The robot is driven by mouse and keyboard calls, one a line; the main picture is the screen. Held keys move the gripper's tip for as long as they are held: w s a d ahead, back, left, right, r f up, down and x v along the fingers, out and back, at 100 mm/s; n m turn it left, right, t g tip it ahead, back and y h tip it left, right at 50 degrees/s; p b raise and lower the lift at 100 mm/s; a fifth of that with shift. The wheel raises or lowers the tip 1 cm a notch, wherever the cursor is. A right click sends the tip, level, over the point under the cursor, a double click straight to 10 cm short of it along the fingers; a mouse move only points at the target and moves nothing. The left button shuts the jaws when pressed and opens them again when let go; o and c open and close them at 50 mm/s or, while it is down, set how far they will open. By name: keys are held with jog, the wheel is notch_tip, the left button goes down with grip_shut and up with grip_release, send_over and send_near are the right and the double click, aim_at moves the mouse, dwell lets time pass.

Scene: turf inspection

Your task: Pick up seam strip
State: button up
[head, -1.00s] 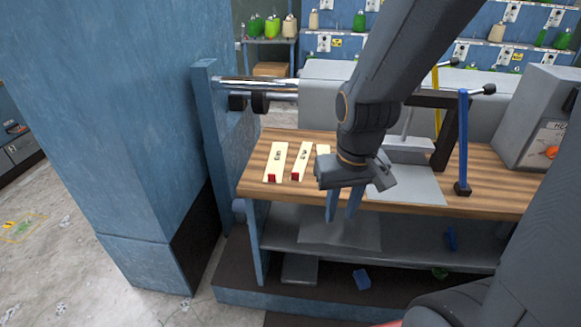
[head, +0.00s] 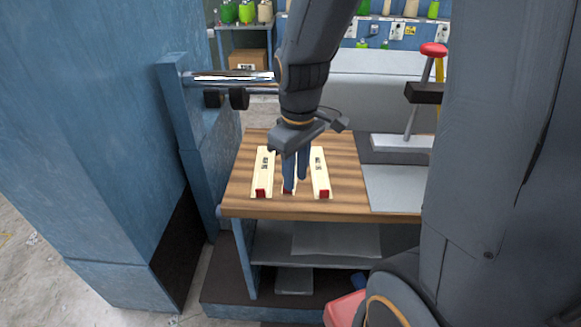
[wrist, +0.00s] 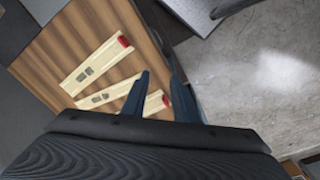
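Three pale cream strips with red ends lie side by side on the wooden bench top. The left strip (head: 262,172) and the right strip (head: 320,172) show in full. The middle strip (head: 288,192) is mostly hidden behind my gripper, with its red end low in view. My gripper (head: 295,182) points down over the middle strip, its two blue fingers apart and nothing seen held. In the wrist view, one strip (wrist: 98,62) lies clear of the open fingers (wrist: 160,74). Another strip (wrist: 120,96) passes behind one finger, its red end showing between the fingers. I cannot tell whether they touch.
The wooden bench top (head: 240,200) ends at a front edge just before the strips. A grey plate (head: 392,188) lies to their right. A blue upright panel (head: 185,125) and metal rollers (head: 230,77) stand at the left and back. A lower shelf (head: 275,240) sits beneath.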

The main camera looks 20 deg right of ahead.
jog(key=shift+w+d+f+n+g+p, duration=0.1)
jog(key=shift+w+f+n+g+p, duration=0.1)
jog(key=shift+w+f+n, duration=1.1)
jog(key=shift+w+a+f+n+g+p, duration=0.1)
jog(key=shift+w+f+n+p, duration=0.1)
jog(key=shift+w+f+n, duration=1.05)
jog(key=shift+w+d+f+n+g+p, duration=0.15)
jog(key=shift+w+f+n, duration=0.55)
jog(key=shift+f, duration=1.2)
jog(key=shift+s, duration=0.1)
grip_shut()
